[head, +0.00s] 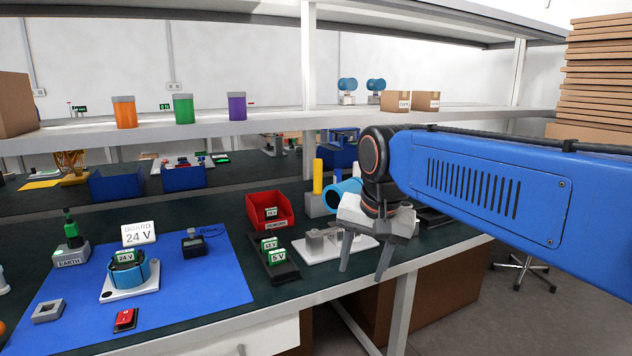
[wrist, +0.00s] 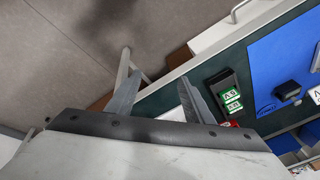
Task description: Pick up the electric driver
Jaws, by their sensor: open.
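I cannot identify the electric driver with certainty. A yellow upright cylinder (head: 318,177) stands in a grey block (head: 316,204) on the dark bench, left of my arm, and may be it. My gripper (head: 363,272) points downward near the bench's front edge, in front of and to the right of that cylinder. Its two fingers are apart with nothing between them. In the wrist view my gripper (wrist: 157,80) also shows open and empty, with the bench edge and floor beyond it. The yellow cylinder does not show clearly there.
A light metal fixture (head: 322,244) lies behind my gripper. A red bin (head: 256,212) and a black tray (head: 287,274) with green-labelled modules are left of it. A blue mat (head: 205,290) holds several parts. A shelf (head: 260,122) crosses above the bench.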

